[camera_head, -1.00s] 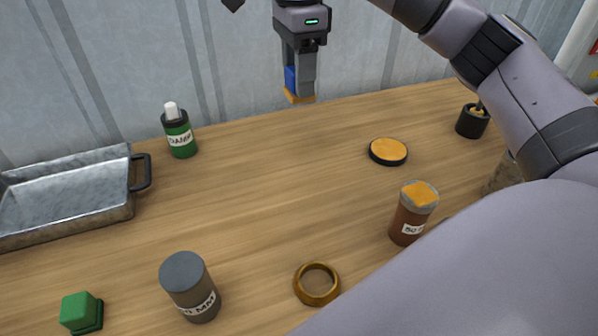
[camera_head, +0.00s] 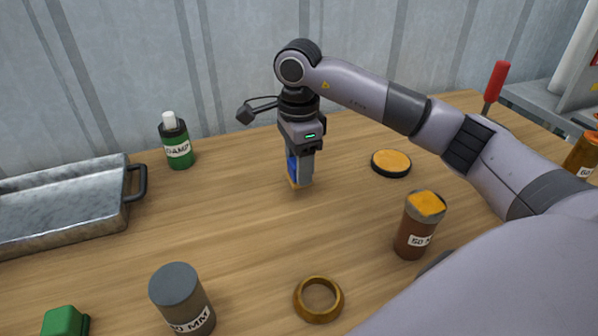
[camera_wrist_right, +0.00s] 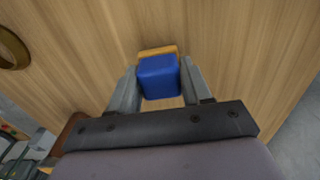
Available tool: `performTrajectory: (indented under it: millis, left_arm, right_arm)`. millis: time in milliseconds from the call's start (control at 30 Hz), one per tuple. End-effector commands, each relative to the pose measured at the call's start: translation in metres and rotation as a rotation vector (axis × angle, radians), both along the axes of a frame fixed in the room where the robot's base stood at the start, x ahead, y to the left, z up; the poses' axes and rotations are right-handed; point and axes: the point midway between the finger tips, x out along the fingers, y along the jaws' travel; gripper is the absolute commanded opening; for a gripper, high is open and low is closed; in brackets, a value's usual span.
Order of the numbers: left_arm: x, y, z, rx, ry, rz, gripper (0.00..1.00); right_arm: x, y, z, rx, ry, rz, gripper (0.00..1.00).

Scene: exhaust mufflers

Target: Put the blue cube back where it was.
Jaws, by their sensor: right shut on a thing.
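The blue cube (camera_wrist_right: 158,77) is between the fingers of my right gripper (camera_wrist_right: 157,88) in the right wrist view, with an orange piece (camera_wrist_right: 157,51) at its far end. In the head view my right gripper (camera_head: 299,184) points down at the middle of the table, shut on the blue cube (camera_head: 291,168), which shows only partly beside the finger. The cube's lower end is close to the tabletop; I cannot tell whether it touches. My left gripper is not in view.
An orange-topped black disc (camera_head: 391,163) lies right of the gripper. A brown labelled cylinder (camera_head: 417,228), brass ring (camera_head: 318,299), grey cylinder (camera_head: 182,300) and green cube (camera_head: 64,322) are nearer. A green bottle (camera_head: 176,143) and metal tray (camera_head: 62,205) stand left. Table around the gripper is clear.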

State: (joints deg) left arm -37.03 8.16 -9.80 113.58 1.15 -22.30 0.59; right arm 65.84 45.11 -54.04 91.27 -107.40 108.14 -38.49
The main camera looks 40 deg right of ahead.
Motion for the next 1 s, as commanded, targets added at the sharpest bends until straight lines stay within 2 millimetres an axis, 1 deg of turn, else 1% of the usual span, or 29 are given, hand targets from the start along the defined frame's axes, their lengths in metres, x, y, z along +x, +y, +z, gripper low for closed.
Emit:
performTrajectory:
  millis: [33,133,367,500,533,567,600,867,1000]
  left_arm:
    - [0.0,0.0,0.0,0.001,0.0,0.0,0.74]
    - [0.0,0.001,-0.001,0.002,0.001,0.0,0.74]
    - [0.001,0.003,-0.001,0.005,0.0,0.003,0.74]
    - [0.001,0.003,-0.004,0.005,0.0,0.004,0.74]
    - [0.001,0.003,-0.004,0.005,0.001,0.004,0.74]
    - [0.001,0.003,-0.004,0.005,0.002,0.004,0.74]
    - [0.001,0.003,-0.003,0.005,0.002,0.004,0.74]
    - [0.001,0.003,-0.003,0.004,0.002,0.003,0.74]
    - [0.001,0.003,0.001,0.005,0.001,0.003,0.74]
  right_arm:
    - [0.0,0.0,-0.01,0.0,0.003,-0.001,0.2]
    - [0.0,0.0,-0.022,0.0,0.002,-0.001,0.2]
    - [0.0,0.0,-0.023,0.0,-0.001,-0.001,0.2]
    - [0.0,0.0,-0.027,-0.001,0.0,-0.001,0.2]
    - [0.0,0.0,-0.027,-0.001,0.0,-0.001,0.52]
    - [0.0,0.0,-0.026,-0.001,0.0,-0.001,0.62]
    - [0.0,0.0,-0.026,-0.001,0.0,-0.001,0.74]
    - [0.0,0.0,-0.026,-0.001,0.0,-0.001,0.74]
    - [0.0,0.0,-0.02,0.0,-0.001,-0.001,0.74]
